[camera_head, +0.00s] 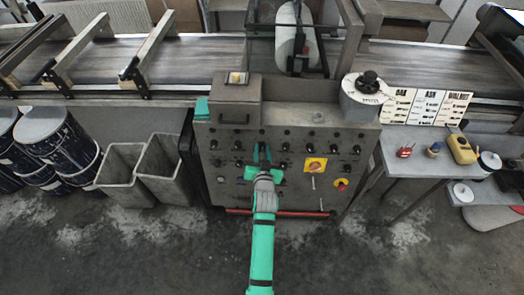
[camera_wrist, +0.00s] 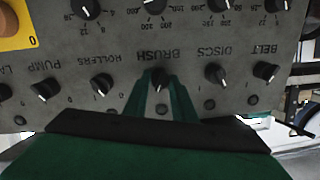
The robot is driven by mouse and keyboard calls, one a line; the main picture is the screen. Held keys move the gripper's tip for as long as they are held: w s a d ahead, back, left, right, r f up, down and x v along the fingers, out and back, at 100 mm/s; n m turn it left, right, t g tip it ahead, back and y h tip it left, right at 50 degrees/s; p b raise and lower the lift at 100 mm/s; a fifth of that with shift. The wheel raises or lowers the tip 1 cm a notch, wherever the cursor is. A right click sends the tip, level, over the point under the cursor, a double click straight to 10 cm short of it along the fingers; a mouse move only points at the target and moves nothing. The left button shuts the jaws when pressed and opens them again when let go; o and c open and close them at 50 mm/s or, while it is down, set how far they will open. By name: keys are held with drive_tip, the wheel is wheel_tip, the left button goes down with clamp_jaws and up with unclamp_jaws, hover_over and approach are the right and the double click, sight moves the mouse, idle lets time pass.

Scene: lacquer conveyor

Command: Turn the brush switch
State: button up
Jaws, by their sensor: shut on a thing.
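The brush switch (camera_wrist: 159,76) is a black rotary knob below the label BRUSH, which appears upside down in the wrist view. It sits between the discs switch (camera_wrist: 214,73) and the rollers switch (camera_wrist: 102,84) on the grey control panel (camera_head: 225,188). My gripper (camera_wrist: 160,92) has its two green fingers on either side of the brush switch and is shut on it. In the head view my gripper (camera_head: 262,155) reaches the middle of the panel, and its fingers partly hide the knob there. The knob's exact pointer angle is hard to tell.
Other knobs sit close by, including the belt switch (camera_wrist: 265,71) and pump switch (camera_wrist: 47,89). A yellow-backed switch (camera_head: 315,165) is to the right. Grey bins (camera_head: 160,168) stand left, a side table (camera_head: 425,165) right. The conveyor (camera_head: 200,60) runs behind.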

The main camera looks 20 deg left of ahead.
drive_tip(key=shift+d+m, duration=0.1)
drive_tip(key=shift+m, duration=0.5)
drive_tip(key=o, duration=1.1)
drive_tip(key=shift+c, duration=0.2)
drive_tip(key=v, duration=1)
drive_tip(key=shift+s+d, duration=0.15)
drive_tip(key=shift+s, duration=0.2)
